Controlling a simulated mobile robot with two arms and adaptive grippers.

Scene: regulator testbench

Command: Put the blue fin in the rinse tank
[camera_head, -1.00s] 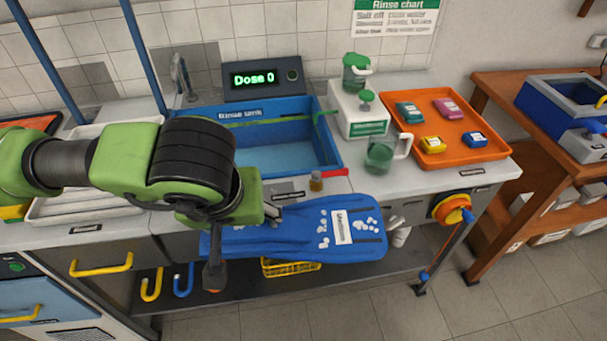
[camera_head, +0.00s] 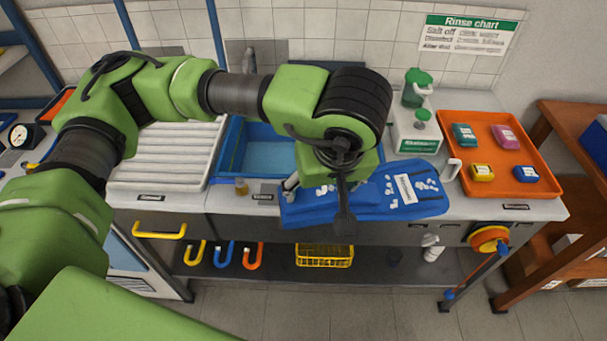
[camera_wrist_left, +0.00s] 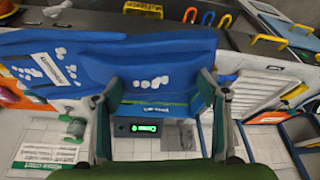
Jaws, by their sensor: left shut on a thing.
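The blue fin (camera_head: 380,201) has white spots and a white label. It is held flat over the front of the counter, in front and to the right of the rinse tank. My left gripper (camera_head: 315,196) is shut on its left end. In the left wrist view the fin (camera_wrist_left: 60,70) spans the upper left, between and beyond the gripper's fingers (camera_wrist_left: 160,90). The rinse tank (camera_head: 265,158) is a blue basin behind my arm, which hides part of it. My right gripper is not in view.
An orange tray (camera_head: 500,155) holds small coloured blocks. A ribbed white drainer (camera_head: 165,165) lies left.

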